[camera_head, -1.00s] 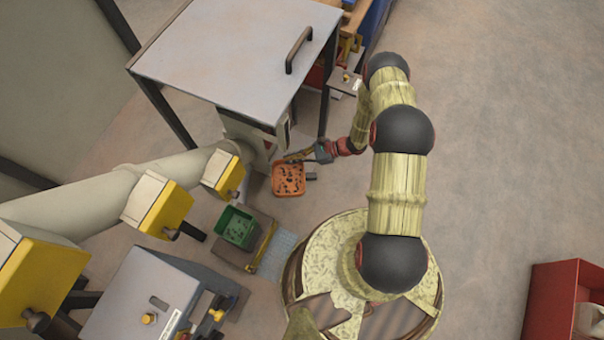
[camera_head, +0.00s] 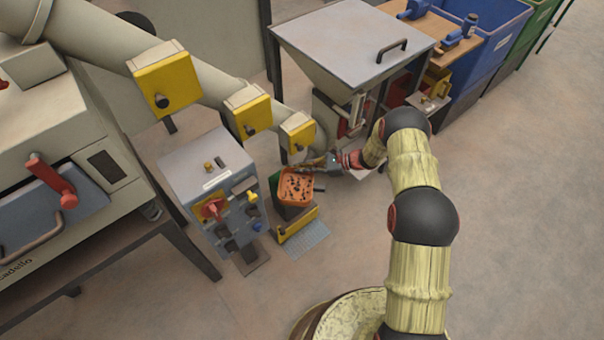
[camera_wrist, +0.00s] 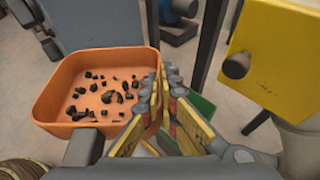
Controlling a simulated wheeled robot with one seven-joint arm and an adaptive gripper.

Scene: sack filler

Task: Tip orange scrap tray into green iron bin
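The orange scrap tray (camera_head: 294,203) is held up and looks roughly level, with many dark scrap bits on its floor. It also shows at the left of the wrist view (camera_wrist: 105,63), with a grey tab on its near side. My gripper (camera_head: 318,164) is closed on the tray's rim; in the wrist view its fingers (camera_wrist: 164,98) pinch the right wall. The green iron bin (camera_head: 275,184) is mostly hidden under the tray in the head view. A green edge (camera_wrist: 203,106) shows behind my fingers in the wrist view. I cannot see the bin's inside.
A grey control box (camera_head: 205,170) with knobs stands left of the bin. Yellow boxes (camera_head: 297,133) on a thick pipe are close behind the tray. The hopper (camera_head: 345,45) stands behind, right. A yellow bar (camera_head: 297,224) and grate lie in front. Floor at right is clear.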

